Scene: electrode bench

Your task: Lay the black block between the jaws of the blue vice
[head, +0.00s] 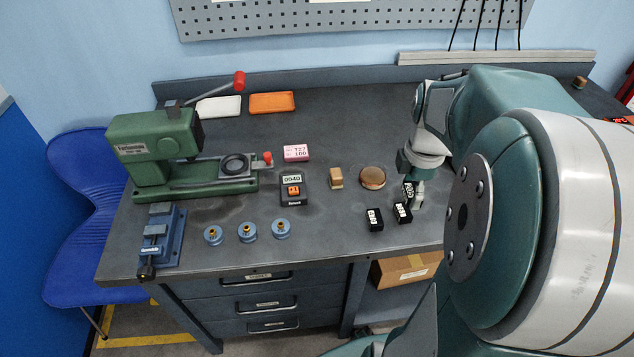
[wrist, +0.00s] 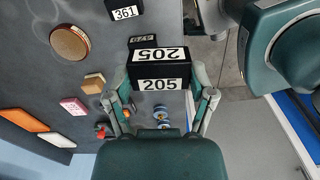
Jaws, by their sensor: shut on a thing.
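The blue vice (head: 172,246) stands at the left front of the bench in the head view, far from my gripper; nothing black shows clearly between its jaws. My gripper (head: 417,196) is at the right side of the bench. In the wrist view my gripper (wrist: 163,88) is shut on a black block marked 205 (wrist: 160,70), a finger at each end. In the head view the held block (head: 408,189) is partly hidden by the gripper. Two other black blocks (head: 375,219) (head: 402,213) lie on the bench just in front of it; one reads 361 in the wrist view (wrist: 124,10).
A green press (head: 150,150) stands behind the vice. Several blue discs (head: 247,232), a dark meter (head: 294,192), a wooden block (head: 336,178) and a round wooden disc (head: 373,177) lie between gripper and vice. A pink box (head: 296,153), white tray and orange tray (head: 272,103) are farther back.

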